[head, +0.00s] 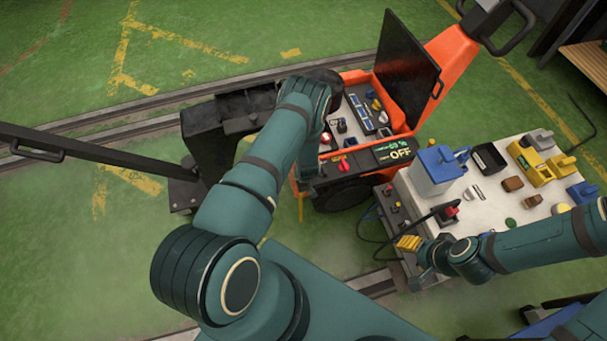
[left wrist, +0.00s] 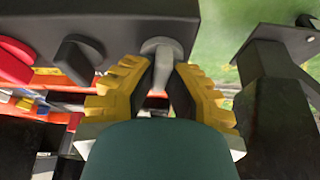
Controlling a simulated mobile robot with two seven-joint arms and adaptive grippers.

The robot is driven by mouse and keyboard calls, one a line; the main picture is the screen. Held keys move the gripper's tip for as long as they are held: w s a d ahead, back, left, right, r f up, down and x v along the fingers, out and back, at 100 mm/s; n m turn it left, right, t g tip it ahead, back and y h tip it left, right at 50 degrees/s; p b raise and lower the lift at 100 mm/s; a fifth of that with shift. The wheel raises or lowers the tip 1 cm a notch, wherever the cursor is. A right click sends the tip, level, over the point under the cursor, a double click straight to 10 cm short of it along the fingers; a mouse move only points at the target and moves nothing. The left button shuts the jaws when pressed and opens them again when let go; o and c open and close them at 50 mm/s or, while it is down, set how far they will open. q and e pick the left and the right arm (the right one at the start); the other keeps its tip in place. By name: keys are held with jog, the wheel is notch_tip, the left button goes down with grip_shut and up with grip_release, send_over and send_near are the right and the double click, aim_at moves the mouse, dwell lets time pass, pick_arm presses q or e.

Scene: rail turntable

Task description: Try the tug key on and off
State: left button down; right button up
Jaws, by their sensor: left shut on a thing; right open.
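In the left wrist view, my left gripper (left wrist: 161,78) is shut on a grey key (left wrist: 160,48) at the dark panel (left wrist: 115,18). The key's rounded head shows against the panel; I cannot tell how deep it sits or how it is turned. In the head view my left arm hides this gripper and the key. My right gripper (head: 408,243), with yellow fingers, is open by the near left of the white table (head: 485,205).
A black knob (left wrist: 76,60) and a red knob (left wrist: 12,66) sit left of the key. The table bears a blue-and-white box (head: 435,168), a yellow device (head: 530,163) and several small items. A black frame (head: 205,140) stands left of the tug. Rails cross the green floor.

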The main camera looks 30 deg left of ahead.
pick_arm(q)
jog(key=shift+n, duration=0.7)
jog(key=shift+g+y, duration=0.3)
jog(key=c, duration=1)
grip_release()
jog(key=v, duration=1.2)
jog(key=shift+a, duration=0.1)
